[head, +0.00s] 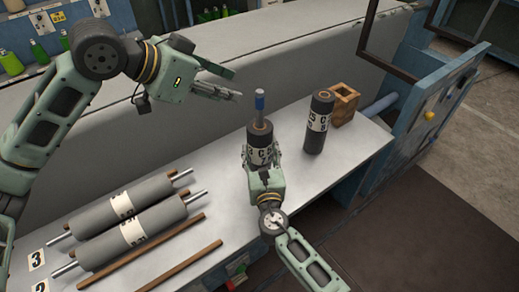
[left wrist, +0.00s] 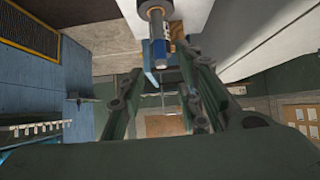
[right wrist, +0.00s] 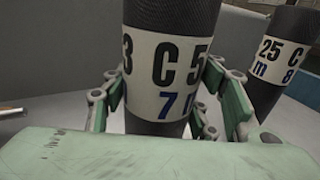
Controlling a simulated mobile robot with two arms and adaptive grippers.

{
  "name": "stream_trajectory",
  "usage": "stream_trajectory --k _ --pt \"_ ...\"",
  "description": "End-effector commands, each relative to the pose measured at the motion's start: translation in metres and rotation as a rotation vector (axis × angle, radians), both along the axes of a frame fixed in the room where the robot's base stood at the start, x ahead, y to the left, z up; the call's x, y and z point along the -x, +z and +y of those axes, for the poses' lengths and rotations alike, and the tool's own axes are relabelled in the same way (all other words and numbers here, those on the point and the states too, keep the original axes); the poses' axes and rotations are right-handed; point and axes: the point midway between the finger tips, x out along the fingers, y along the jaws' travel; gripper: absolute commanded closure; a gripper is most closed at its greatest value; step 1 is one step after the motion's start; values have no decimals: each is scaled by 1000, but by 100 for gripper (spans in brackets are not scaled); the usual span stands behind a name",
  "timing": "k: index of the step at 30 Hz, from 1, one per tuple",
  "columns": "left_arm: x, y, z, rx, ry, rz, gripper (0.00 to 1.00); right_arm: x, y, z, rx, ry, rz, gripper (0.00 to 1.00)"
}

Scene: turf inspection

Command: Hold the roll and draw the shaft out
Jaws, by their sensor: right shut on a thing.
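An upright dark roll (head: 260,135) with a white printed label stands on the grey bench. A metal shaft (head: 260,115) with a blue band near its top sticks up out of its core. My right gripper (head: 262,157) is shut around the roll at label height; the label (right wrist: 170,75) shows between its fingers in the right wrist view. My left gripper (head: 228,84) is open and empty, above and left of the shaft top, apart from it. In the left wrist view the shaft (left wrist: 158,30) shows beyond the open fingers.
A second upright roll (head: 319,122) stands to the right, beside a wooden box (head: 343,103). Two grey rolls with shafts (head: 150,190) lie at the left of the bench (head: 225,215), near wooden strips (head: 170,265). A blue metal frame (head: 425,110) stands at the right end.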

Motion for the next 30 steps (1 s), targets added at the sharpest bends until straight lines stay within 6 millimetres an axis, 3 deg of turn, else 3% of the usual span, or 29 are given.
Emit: stream_trajectory --k 8,19,24,30 --pt "3 -11 -7 13 -3 0 62 0 0 0 0 0 0 96" --pt "22 -89 -66 169 97 -92 62 0 0 0 1 0 1 96" --pt "24 -108 -80 226 213 -173 62 0 0 0 1 0 1 96" --pt "26 -116 -86 277 361 -277 62 0 0 0 1 0 1 96"
